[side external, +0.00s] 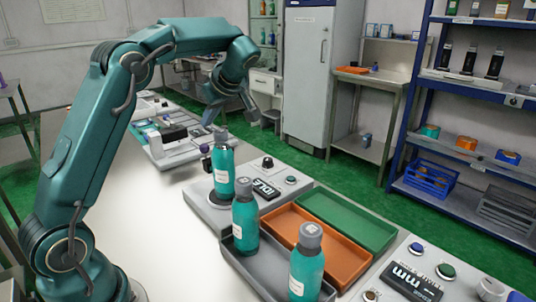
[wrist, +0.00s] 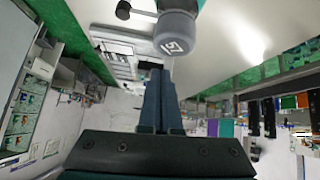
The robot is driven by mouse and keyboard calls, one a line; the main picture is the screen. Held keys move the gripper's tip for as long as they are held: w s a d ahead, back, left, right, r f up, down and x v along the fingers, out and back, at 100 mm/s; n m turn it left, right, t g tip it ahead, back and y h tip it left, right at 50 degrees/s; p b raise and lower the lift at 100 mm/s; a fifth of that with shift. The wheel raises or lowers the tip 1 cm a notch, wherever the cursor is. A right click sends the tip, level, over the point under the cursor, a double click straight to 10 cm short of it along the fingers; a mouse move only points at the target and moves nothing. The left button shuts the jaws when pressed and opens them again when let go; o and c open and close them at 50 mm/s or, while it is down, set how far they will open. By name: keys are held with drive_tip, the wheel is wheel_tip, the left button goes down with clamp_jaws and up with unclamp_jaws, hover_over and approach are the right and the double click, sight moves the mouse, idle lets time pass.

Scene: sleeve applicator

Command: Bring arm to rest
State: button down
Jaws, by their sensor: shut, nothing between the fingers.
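My gripper (wrist: 159,76) shows in the wrist view with its two fingers together and nothing between them. In the side view my arm arches over the bench, and its hand hangs above and behind the nearest machine, clear of the bottles. A teal bottle (side external: 223,168) with a white label stands upright on the sleeve applicator (side external: 208,210). Two more capped teal bottles stand upright at the grey tray, one (side external: 245,225) at its back and one (side external: 307,272) at its front. A grey bottle cap (wrist: 177,35) marked with digits shows beyond my fingertips in the wrist view.
The grey tray (side external: 272,268), an orange tray (side external: 345,262) and a green tray (side external: 350,218) lie side by side. A control panel (side external: 410,285) with buttons stands at the front right. Another machine (side external: 165,145) is farther back. The white bench beside my arm is bare.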

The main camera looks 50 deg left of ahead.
drive_tip(key=s+d+r+m+t+h, duration=0.4)
drive_tip(key=s+d+m, duration=0.4)
drive_tip(key=d, duration=0.5)
drive_tip(key=s+d+f+m+t+h, duration=0.1)
drive_tip(key=s+d+f+m+h, duration=0.3)
drive_tip(key=s+d+f+m, duration=0.4)
drive_tip(key=d+m, duration=0.2)
drive_tip(key=m, duration=0.1)
drive_tip(key=shift+s+d+f+t+h, duration=0.15)
drive_tip(key=shift+s+d+t+h, duration=0.15)
drive_tip(key=shift+s+h, duration=0.1)
